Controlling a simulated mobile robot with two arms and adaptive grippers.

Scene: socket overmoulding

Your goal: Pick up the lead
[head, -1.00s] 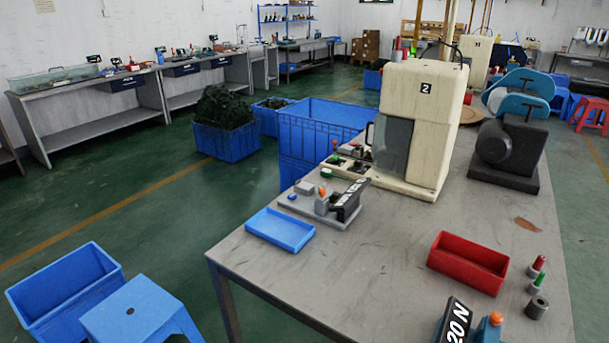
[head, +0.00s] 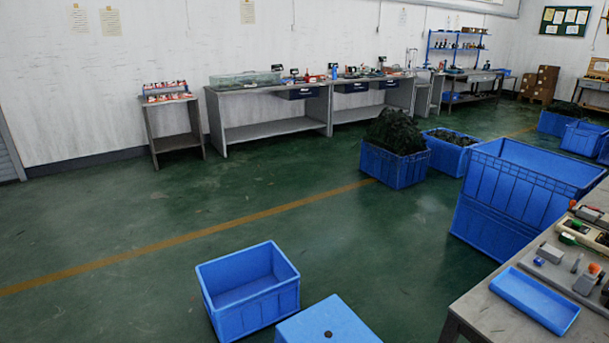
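No single lead can be made out. A heap of dark, tangled, cable-like material (head: 396,131) rises above the rim of a blue crate (head: 379,167) on the floor, and a lower dark heap (head: 455,138) fills the blue crate (head: 445,155) beside it. Whether these are leads is too small to tell. Neither of my grippers is in view.
An empty blue crate (head: 248,292) and a blue stool (head: 328,324) stand on the floor in front. Stacked large blue crates (head: 515,192) stand beside the grey table (head: 487,312), which carries a blue tray (head: 535,300). Benches (head: 268,107) line the wall. The green floor at left is clear.

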